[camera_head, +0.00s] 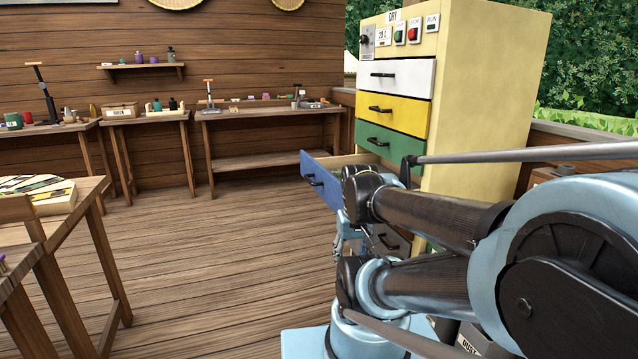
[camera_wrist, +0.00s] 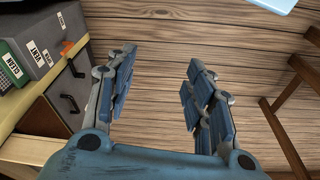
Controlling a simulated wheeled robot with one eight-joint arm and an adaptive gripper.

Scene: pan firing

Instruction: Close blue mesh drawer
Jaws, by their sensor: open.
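The blue drawer (camera_head: 318,186) is pulled out of the tall cream cabinet (camera_head: 482,100), below the green drawer (camera_head: 386,142). Its blue front has a dark handle, and its light wood side shows behind. My arm covers its right part. My gripper (camera_head: 350,232) is beside and below the drawer front in the head view, mostly hidden by my arm; contact cannot be told. In the wrist view my gripper (camera_wrist: 159,66) has its two fingers spread wide with only floor between them. The blue drawer front cannot be made out there.
White (camera_head: 398,77) and yellow (camera_head: 396,112) drawers above are shut. A wooden table (camera_head: 62,205) stands left; the floor (camera_head: 210,250) between is clear.

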